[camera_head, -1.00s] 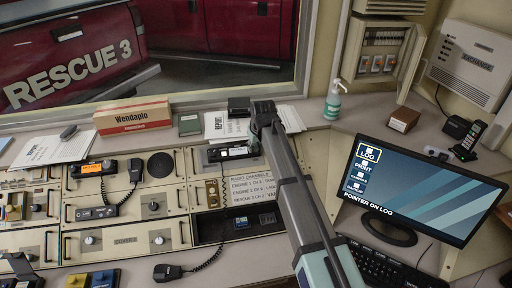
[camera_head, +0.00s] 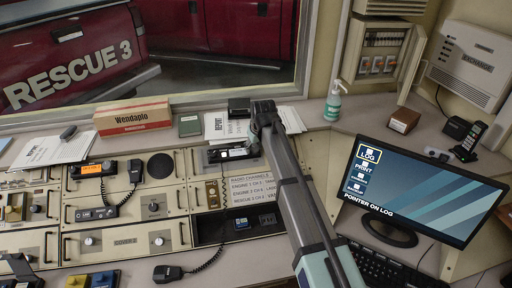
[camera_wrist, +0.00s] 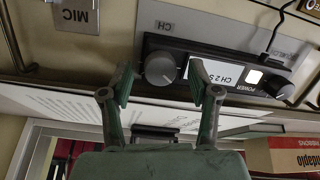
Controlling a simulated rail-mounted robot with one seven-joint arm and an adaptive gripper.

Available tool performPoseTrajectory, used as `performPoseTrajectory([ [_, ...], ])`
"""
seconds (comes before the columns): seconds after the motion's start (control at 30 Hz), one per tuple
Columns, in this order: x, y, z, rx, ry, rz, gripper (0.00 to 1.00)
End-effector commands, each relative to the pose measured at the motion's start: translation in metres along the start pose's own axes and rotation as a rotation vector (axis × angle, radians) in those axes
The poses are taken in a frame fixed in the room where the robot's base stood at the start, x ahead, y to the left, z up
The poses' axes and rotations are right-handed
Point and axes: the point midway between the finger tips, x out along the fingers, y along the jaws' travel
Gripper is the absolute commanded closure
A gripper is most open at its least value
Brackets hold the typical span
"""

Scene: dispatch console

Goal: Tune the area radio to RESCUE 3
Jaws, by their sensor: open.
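The radio (camera_wrist: 225,72) has a white lit display reading "CH 2 S", partly cut off by a finger, and a round grey channel knob (camera_wrist: 160,68) under the label "CH". In the head view the radio (camera_head: 216,157) sits in the console, partly hidden by my gripper (camera_head: 252,147). In the wrist view my gripper (camera_wrist: 160,84) is open, with its two fingertips on either side of the knob; I cannot tell whether they touch it. The radio channels card (camera_head: 250,190) lists Engine 1, another engine and Rescue 3; its right part is behind my arm and its numbers are too small to read surely.
An orange-display unit (camera_head: 93,169) and a corded hand microphone (camera_head: 168,272) are on the left. Papers (camera_head: 215,126) and a Wendaplo box (camera_head: 133,117) lie behind the console. A monitor (camera_head: 425,190) stands at right. A cable (camera_wrist: 275,35) hangs near the radio.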

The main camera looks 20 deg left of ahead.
Motion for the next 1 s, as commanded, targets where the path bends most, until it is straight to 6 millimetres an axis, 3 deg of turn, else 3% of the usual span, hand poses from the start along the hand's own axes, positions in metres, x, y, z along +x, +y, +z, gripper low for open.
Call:
performPoseTrajectory([
  [0.6,-0.102,0.0,0.0,0.0,0.001,0.0,0.39],
  [1.0,-0.114,0.0,0.0,0.0,0.0,0.0,0.39],
])
